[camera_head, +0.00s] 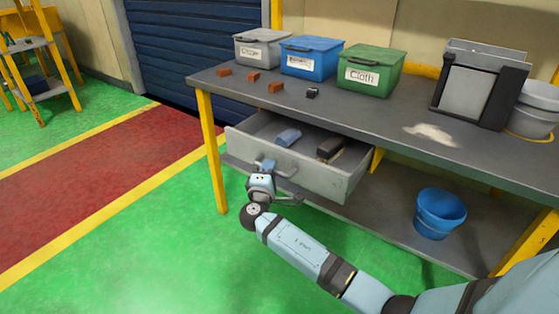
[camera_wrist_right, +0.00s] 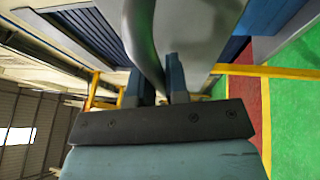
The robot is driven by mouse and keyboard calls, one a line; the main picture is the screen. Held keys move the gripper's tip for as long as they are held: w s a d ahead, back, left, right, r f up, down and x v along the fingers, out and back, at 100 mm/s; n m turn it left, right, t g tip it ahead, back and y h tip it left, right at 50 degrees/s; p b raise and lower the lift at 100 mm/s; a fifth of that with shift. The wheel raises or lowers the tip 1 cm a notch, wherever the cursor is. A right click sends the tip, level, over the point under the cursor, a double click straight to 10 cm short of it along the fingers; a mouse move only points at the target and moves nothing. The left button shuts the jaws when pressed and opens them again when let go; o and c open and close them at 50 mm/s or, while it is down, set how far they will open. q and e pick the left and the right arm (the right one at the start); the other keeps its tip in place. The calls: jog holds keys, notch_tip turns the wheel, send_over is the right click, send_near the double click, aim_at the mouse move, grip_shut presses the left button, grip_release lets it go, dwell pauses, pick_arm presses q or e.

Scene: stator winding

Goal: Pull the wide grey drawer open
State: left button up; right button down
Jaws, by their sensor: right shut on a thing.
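The wide grey drawer (camera_head: 325,180) under the workbench stands open, pulled out from below the tabletop. Its dark handle (camera_head: 288,172) is on the front face. My right gripper (camera_head: 267,165) is at the left part of the handle and shut on it. In the right wrist view the two blue fingers (camera_wrist_right: 160,80) are on either side of the curved grey handle (camera_wrist_right: 146,42), with the drawer front (camera_wrist_right: 195,30) behind it. A blue-grey item (camera_head: 288,137) and a dark block-like item (camera_head: 330,147) lie inside the drawer. My left gripper is not in view.
The workbench top (camera_head: 375,118) holds a grey bin (camera_head: 262,50), a blue bin (camera_head: 310,60), a green bin (camera_head: 372,72) and small brown blocks (camera_head: 253,76). A blue bucket (camera_head: 440,212) stands on the lower shelf at right. Green floor (camera_head: 150,240) is clear at left.

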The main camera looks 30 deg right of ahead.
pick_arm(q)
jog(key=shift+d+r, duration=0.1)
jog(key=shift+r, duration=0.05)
pick_arm(e)
jog(key=s+a, duration=0.4)
jog(key=a, duration=0.6)
jog(key=shift+s+a, duration=0.15)
jog(key=shift+a, duration=0.1)
jog(key=c, duration=1.1)
grip_release()
jog(key=shift+f, duration=0.1)
